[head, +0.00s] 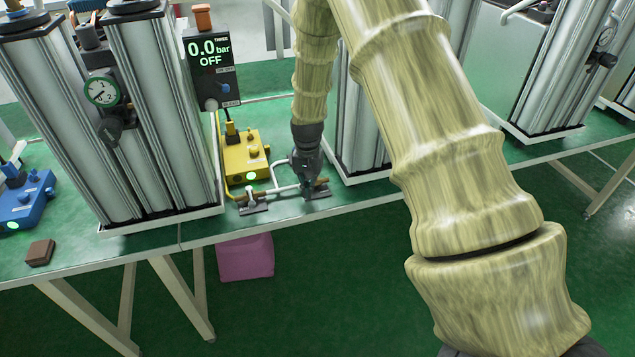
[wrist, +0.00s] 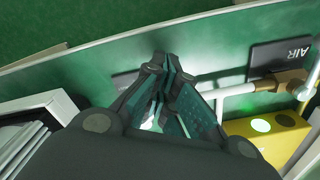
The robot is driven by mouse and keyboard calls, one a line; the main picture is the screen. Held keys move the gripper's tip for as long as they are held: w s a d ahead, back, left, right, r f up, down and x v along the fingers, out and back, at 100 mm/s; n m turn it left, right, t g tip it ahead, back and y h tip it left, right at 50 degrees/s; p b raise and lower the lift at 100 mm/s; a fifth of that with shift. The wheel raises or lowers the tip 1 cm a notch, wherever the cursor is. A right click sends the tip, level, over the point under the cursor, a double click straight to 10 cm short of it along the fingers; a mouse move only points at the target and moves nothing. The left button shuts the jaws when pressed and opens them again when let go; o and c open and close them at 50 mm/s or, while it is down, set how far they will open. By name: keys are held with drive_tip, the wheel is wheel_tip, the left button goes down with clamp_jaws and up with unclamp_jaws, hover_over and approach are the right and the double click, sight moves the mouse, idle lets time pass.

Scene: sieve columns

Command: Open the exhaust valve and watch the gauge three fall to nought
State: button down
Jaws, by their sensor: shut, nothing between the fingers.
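A display marked THREE (head: 210,55) reads 0.0 bar and OFF in the head view. Two small valves with brass bodies and dark plates lie at the table's front edge. The left valve (head: 252,203) has a pale upright handle; in the wrist view its plate reads AIR (wrist: 280,54). My gripper (head: 310,184) is shut and empty, pointing down at the right valve (head: 322,184) and partly covering it. In the wrist view my fingers (wrist: 160,66) hide most of that valve, its handle and its label; I cannot tell whether they touch it.
A yellow box (head: 245,160) with a green light stands just behind the valves. White pipes run beside it. Tall metal columns (head: 160,110) stand left, with others right. A round dial gauge (head: 102,92) is on the left column. A brown block (head: 40,252) lies front left.

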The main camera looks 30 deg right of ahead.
drive_tip(key=shift+w, duration=0.1)
drive_tip(key=shift+w+a, duration=0.55)
drive_tip(key=shift+w+a+p, duration=0.3)
drive_tip(key=shift+w+a, duration=0.05)
drive_tip(key=shift+w, duration=0.4)
drive_tip(key=shift+s+d+p, duration=0.2)
drive_tip(key=shift+s+p, duration=0.1)
drive_tip(key=shift+s, duration=0.15)
drive_tip(key=shift+r+p, duration=2.7)
drive_tip(key=shift+r, duration=1.3)
drive_tip(key=shift+f, duration=0.1)
